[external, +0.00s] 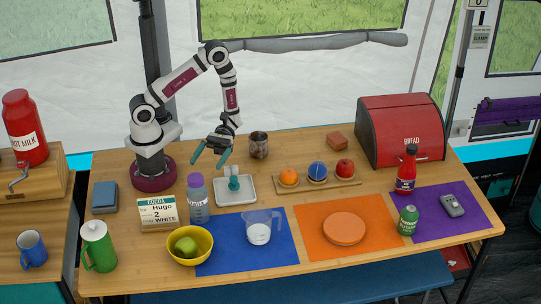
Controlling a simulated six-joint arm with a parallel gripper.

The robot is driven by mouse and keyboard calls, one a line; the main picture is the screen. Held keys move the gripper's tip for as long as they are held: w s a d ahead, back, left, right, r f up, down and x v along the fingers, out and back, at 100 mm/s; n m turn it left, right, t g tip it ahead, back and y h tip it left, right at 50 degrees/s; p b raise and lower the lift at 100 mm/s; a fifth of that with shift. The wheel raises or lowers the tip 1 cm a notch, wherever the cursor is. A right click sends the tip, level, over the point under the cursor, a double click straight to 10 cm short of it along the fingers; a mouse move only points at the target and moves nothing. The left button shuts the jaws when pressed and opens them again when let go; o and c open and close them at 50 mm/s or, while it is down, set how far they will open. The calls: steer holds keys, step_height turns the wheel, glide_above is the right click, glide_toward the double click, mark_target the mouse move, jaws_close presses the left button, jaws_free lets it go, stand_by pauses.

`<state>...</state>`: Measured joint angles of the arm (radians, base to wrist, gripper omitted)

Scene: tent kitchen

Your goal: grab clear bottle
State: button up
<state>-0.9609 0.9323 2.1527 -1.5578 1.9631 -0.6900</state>
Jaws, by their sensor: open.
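A clear-looking greyish bottle (198,204) with a purple-grey cap stands upright on the wooden table, left of centre. A yellow bowl stands in front of it and a small sign just to its left. My gripper (209,162) is open and empty, pointing down above the table. In the picture its fingers are above and slightly right of the bottle's cap, apart from it. No fingers touch the bottle.
A white tray (250,191) with a teal-topped object is right of the bottle. The cocoa sign (156,213), yellow bowl (206,246) with a green item, and measuring jug (259,232) crowd the bottle. A dark cup (259,146) stands behind.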

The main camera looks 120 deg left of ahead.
mark_target(195, 179)
steer(key=x, duration=1)
steer(key=shift+f, duration=0.3)
jaws_close()
